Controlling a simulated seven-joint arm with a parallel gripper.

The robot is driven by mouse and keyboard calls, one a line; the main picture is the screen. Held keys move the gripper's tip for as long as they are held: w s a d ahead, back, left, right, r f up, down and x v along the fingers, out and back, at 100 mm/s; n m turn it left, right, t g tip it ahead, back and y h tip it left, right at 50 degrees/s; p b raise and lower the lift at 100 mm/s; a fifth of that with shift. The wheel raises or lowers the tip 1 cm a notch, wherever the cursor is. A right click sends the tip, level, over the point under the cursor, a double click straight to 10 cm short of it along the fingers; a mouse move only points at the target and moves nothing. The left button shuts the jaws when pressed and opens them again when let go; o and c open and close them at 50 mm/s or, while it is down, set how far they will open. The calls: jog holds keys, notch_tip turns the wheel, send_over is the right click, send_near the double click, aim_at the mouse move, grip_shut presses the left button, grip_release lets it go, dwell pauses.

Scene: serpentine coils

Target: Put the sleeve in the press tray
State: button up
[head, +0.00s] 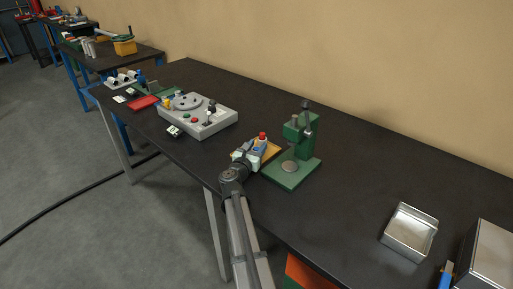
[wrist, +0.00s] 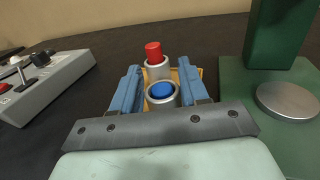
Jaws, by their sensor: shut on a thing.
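My gripper (head: 246,152) is over the bench beside the green press. In the wrist view its blue fingers (wrist: 161,84) are shut on a short silver sleeve (wrist: 161,101) with a blue centre, its round top facing up. A second silver cylinder (wrist: 157,73) with a red top stands just beyond it; the red top (head: 262,136) also shows in the head view. A yellow-orange tray (head: 272,150) lies under and behind these, left of the press (head: 293,172). The fingers hide much of the tray, and I cannot tell whether the held sleeve touches its floor.
The press's green post and round metal plate (wrist: 288,101) stand close on the right. A grey control box (head: 205,121) with dial and levers is to the left. An empty metal tray (head: 409,233) sits far right. Dark bench is clear between the press and that tray.

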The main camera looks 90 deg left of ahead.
jog(key=shift+f, duration=0.1)
jog(key=o, duration=1.3)
jog(key=v, duration=1.2)
jog(key=shift+w, duration=0.1)
